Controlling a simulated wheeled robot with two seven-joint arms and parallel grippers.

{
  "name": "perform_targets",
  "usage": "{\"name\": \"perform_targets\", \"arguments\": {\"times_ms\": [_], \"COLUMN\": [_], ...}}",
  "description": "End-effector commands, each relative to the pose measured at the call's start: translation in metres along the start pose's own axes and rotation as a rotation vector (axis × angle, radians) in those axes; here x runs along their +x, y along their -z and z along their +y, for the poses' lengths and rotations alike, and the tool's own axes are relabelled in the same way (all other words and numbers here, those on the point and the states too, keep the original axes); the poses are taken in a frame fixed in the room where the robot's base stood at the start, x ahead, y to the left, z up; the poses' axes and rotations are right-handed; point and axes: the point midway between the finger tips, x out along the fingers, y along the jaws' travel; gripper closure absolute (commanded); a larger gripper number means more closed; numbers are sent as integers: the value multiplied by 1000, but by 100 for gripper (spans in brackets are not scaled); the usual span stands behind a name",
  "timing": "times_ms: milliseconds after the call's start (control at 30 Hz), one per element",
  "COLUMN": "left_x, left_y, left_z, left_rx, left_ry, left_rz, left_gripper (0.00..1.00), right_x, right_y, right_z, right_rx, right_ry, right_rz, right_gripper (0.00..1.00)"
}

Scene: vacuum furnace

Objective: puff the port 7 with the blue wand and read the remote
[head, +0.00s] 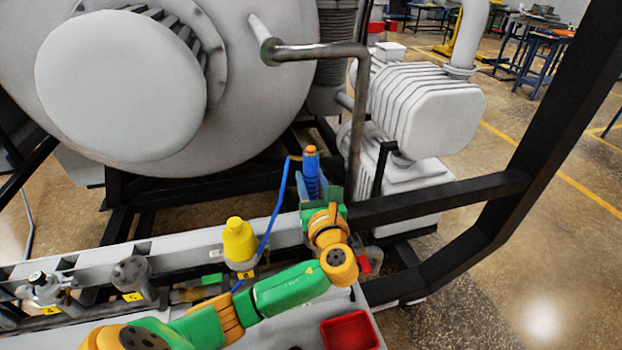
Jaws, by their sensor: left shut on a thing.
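The blue wand (311,174) stands roughly upright with an orange tip, and a blue hose runs from it down to the left. My left gripper (318,203) is shut on the wand, above the grey rail at the front of the furnace. The arm's green and orange links cover part of the rail. I cannot make out port 7 or the remote. My right gripper is not in view.
A yellow-capped fitting (239,241) stands left of the wand. A red tray (350,331) lies at the bottom. A bent grey pipe (355,120) comes down close behind the wand. A black frame (545,125) crosses the right side. Open floor lies beyond it.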

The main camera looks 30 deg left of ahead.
Motion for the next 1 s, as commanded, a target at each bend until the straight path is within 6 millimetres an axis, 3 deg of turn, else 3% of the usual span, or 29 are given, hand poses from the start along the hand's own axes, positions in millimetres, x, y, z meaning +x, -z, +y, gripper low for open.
{"name": "perform_targets", "arguments": {"times_ms": [567,600,700,1000], "left_x": [0,0,0,-2], "left_y": [3,3,3,5], "left_z": [0,0,0,0], "left_rx": [0,0,0,0], "left_ry": [0,0,0,1], "left_rz": [0,0,0,2], "left_gripper": [100,48,24,24], "right_x": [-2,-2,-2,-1], "right_y": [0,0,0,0], "right_z": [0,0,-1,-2], "right_rx": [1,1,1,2], "right_ry": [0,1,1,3], "right_rz": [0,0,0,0], "right_gripper": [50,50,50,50]}}
